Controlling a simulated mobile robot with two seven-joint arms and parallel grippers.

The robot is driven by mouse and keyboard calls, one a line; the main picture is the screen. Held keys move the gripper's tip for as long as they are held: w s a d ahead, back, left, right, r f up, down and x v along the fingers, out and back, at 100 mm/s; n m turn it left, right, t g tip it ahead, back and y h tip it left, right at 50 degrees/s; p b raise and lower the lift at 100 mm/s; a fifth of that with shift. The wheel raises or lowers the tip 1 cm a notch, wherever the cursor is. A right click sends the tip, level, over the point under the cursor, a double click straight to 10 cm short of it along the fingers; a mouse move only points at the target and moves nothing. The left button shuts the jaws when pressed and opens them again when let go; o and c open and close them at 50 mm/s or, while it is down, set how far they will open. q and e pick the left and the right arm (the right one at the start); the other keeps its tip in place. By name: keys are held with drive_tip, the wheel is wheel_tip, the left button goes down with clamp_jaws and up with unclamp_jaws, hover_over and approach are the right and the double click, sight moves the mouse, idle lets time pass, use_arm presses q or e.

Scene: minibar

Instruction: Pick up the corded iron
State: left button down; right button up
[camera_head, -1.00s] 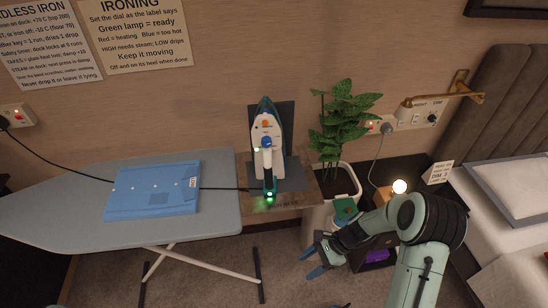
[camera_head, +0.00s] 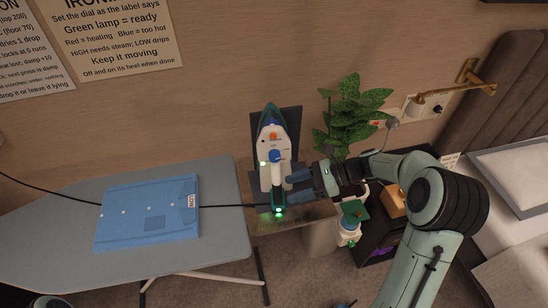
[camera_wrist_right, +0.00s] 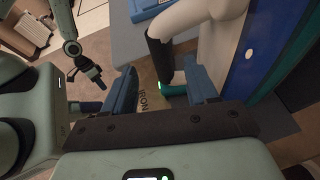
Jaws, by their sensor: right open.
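The corded iron (camera_head: 266,148) stands upright, white with a blue-teal edge, a white and black handle and a lit green lamp at its lower end. It is on a small wooden stand against a dark plate. A black cord (camera_head: 228,206) runs to it from the left across the ironing board. My right gripper (camera_head: 291,187) is open just right of the handle, its blue fingers pointing at it. In the right wrist view the handle (camera_wrist_right: 184,22) is beyond the open fingers, not clasped. My left gripper (camera_wrist_right: 92,76) shows small at the upper left there; its jaw state is unclear.
The grey ironing board (camera_head: 60,240) carries a flat blue folded cloth (camera_head: 150,210). A potted plant (camera_head: 350,105) stands close right of the iron, behind my right arm. A dark bedside unit (camera_head: 378,245) and wall lamp (camera_head: 415,108) are further right. Open floor lies in front.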

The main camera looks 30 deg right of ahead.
sight(271, 203)
drive_tip(key=x, duration=0.7)
drive_tip(key=shift+w+a+f, duration=0.25)
drive_tip(key=shift+f, duration=0.1)
drive_tip(key=c, duration=1)
drive_tip(key=shift+r, duration=0.15)
clamp_jaws()
drive_tip(key=shift+r, duration=0.1)
